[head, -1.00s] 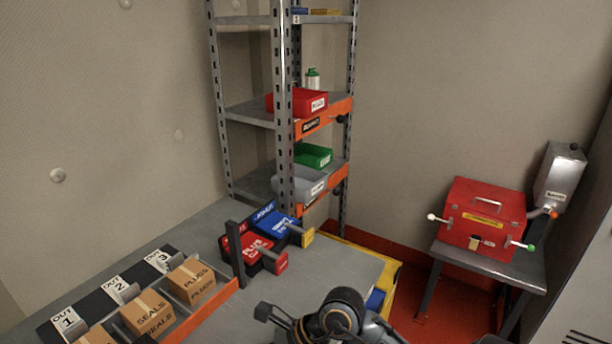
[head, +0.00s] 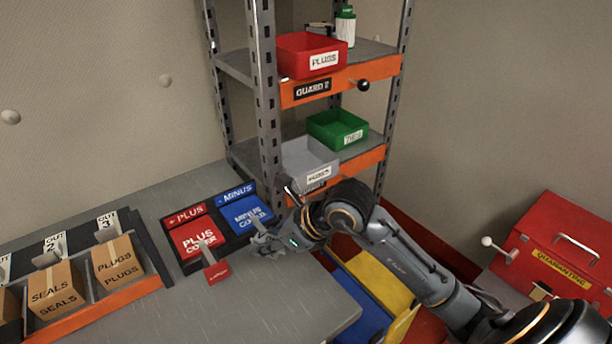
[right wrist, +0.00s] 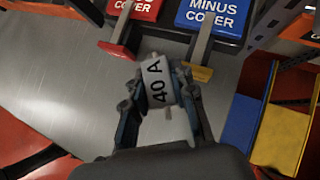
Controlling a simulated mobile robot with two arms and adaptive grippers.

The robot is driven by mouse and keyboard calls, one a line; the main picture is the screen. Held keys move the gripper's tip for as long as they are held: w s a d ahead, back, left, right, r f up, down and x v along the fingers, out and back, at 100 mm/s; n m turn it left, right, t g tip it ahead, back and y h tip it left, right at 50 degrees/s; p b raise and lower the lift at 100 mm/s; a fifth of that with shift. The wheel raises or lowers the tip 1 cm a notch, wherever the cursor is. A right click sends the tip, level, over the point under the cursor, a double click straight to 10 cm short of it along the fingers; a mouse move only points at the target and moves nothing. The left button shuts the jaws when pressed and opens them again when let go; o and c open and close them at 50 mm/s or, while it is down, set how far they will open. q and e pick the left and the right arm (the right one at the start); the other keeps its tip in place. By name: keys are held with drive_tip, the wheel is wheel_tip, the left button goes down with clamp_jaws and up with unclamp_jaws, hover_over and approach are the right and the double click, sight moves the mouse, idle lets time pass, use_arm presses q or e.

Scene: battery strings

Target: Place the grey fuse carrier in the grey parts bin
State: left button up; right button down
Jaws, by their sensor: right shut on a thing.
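The grey fuse carrier (right wrist: 157,82), marked 40 A, is held between the fingers of my right gripper (right wrist: 160,95) in the right wrist view. In the head view my right gripper (head: 266,241) is above the bench, just in front of the blue minus cover (head: 248,214); I cannot make out the carrier clearly there. The grey parts bin (head: 309,160) sits on the lower shelf, behind and above the gripper, apart from it. Its label is partly readable, and its inside looks empty from here. My left gripper is not in view.
A green bin (head: 337,130) stands beside the grey bin. A red bin (head: 311,55) is on the shelf above. A shelf post (head: 266,100) stands left of the grey bin. The red plus cover (head: 197,238) and boxes (head: 118,262) are on the bench.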

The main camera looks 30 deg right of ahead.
drive_tip(key=w+d+r+m+t+h+b, duration=0.2)
drive_tip(key=w+d+r+m+h+b, duration=0.2)
drive_tip(key=w+r+m, duration=0.3)
drive_tip(key=w+d+f+h+p, duration=0.1)
drive_tip(key=w+d+p, duration=0.1)
drive_tip(key=w+d, duration=0.2)
drive_tip(key=w+d+f+n+t+h+p, duration=0.1)
drive_tip(key=w+d+p, duration=0.2)
drive_tip(key=d, duration=0.6)
drive_tip(key=w+d+f+p, duration=0.1)
drive_tip(key=w+d+p, duration=0.1)
drive_tip(key=w+d, duration=0.3)
drive_tip(key=shift+w+d+f+n+h+p, duration=0.15)
drive_tip(key=shift+d+n+h+p, duration=0.2)
drive_tip(key=shift+d, duration=0.6)
drive_tip(key=p, duration=0.1)
drive_tip(key=d+f+p, duration=0.1)
drive_tip(key=p, duration=0.1)
drive_tip(key=shift+w+f, duration=0.2)
drive_tip(key=shift+w, duration=0.15)
drive_tip(key=shift+w+d+f+m+g+y+p, duration=0.15)
drive_tip(key=shift+d+m+g+y+p, duration=0.15)
drive_tip(key=shift+m+g+y+p, duration=0.45)
drive_tip(key=shift+f+p, duration=0.15)
drive_tip(key=shift+p, duration=0.25)
drive_tip(key=shift+f, duration=0.3)
